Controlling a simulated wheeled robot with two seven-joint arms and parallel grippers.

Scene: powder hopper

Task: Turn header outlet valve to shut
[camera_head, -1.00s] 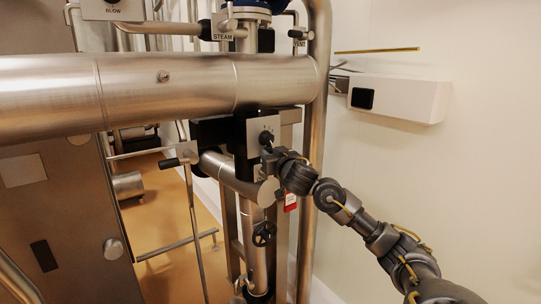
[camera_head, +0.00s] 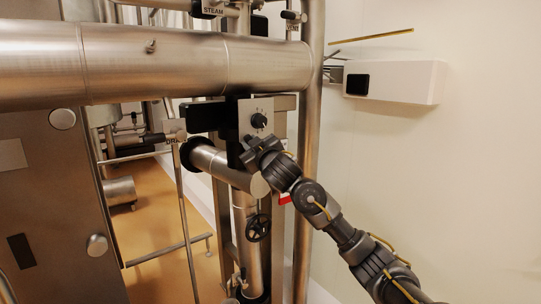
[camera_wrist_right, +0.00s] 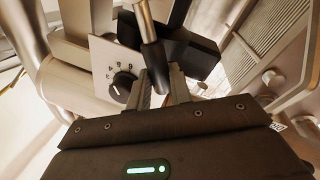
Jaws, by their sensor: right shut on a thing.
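The lever's label does not show, and the gripper hides the grip in the head view. The dial knob (camera_head: 258,121) is apart from the fingers; it also shows in the wrist view (camera_wrist_right: 123,84), left of them. My left gripper is not in view.
A thick steel header pipe (camera_head: 180,65) runs across above the arm. A shorter pipe (camera_head: 225,170) and a black handwheel (camera_head: 258,228) are below. A drain lever (camera_head: 160,138) is on the left. A white wall box (camera_head: 400,82) is right; bare wall lies below it.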

